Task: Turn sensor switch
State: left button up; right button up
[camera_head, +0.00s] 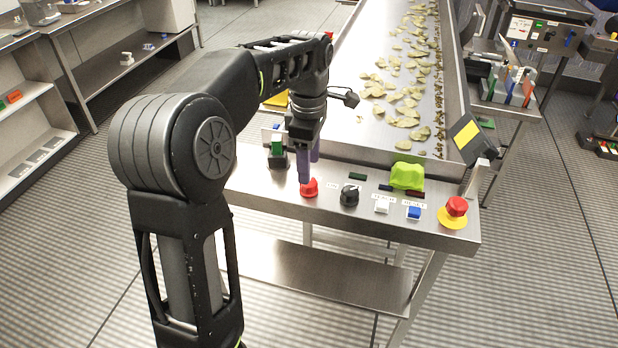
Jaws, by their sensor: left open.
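A metal control panel (330,207) stands in front of the conveyor. On it, from left to right, are a red knob (309,188), a black knob (349,195), a white button (382,207), a blue button (414,212) and a red emergency stop on a yellow base (455,211). I cannot read which one is the sensor switch. My left gripper (306,172) points down with its purple fingers just above and behind the red knob. It is open, and I cannot tell whether the fingers touch the knob. My right gripper is not in view.
A green lump (407,176) lies at the panel's back edge. A black box with a green part (277,150) stands left of my gripper. The conveyor (372,120) carries many chips. A tilted yellow-faced display (467,138) stands at the right. The panel's front is clear.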

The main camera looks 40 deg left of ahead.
aim_at(309, 186)
pick_arm(q)
notch_tip(309, 186, down, 5)
dwell(0.3)
grip_shut()
dwell(0.5)
